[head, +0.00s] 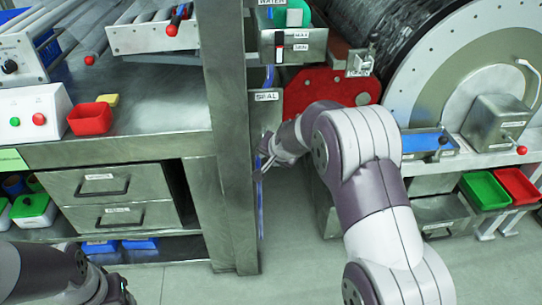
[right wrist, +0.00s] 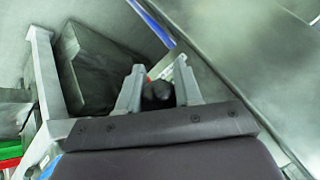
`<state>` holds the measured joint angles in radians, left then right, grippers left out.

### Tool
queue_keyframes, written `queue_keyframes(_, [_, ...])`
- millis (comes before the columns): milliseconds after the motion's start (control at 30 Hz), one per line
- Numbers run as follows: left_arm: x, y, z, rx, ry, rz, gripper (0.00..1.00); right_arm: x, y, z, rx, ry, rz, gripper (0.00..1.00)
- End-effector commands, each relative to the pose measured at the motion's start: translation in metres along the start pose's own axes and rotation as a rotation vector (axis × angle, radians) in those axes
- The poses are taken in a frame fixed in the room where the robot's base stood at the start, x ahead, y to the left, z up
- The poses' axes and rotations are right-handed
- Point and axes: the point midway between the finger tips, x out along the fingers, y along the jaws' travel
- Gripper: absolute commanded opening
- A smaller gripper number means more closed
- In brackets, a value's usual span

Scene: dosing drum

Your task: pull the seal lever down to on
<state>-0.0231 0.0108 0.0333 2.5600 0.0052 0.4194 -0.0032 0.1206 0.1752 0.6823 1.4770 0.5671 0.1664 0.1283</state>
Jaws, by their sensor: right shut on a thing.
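The grey seal box (head: 262,115) with its SEAL label is on the side of the metal post in the head view. My right gripper (head: 264,163) is just below it. In the right wrist view my right gripper (right wrist: 158,88) is shut on a dark rounded handle, the seal lever (right wrist: 157,93). The rest of the lever is hidden by the fingers, so its exact angle is unclear. My left gripper (head: 122,291) is low at the bottom left of the head view, away from the lever; its jaws are not clear.
The metal post (head: 229,130) stands close left of my right gripper. A red plate (head: 318,90) and the large drum (head: 400,25) are behind my right arm. A blue tube (head: 261,205) runs down beside the post.

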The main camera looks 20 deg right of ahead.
Motion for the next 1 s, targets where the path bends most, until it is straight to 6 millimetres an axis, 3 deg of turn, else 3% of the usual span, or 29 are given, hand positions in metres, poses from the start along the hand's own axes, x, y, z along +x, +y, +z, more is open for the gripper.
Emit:
queue_keyframes(467, [0.0002,0.0,0.0,0.0,0.0,0.0,0.53,-0.0001,-0.0006,-0.0022,0.001,0.007,-0.002,0.0])
queue_keyframes(500, [0.0002,0.0,0.0,0.0,0.0,0.0,0.53,-0.0001,-0.0007,-0.0023,0.001,0.007,-0.002,0.41])
queue_keyframes(567, [0.0002,0.0,0.0,0.0,0.0,0.0,0.53,-0.0002,-0.0007,-0.0022,0.001,0.007,-0.002,0.59])
queue_keyframes(1000, [0.0007,0.0,0.0001,0.0,0.0,0.0,0.53,-0.0012,-0.0005,-0.0016,0.0,0.006,-0.003,0.59])
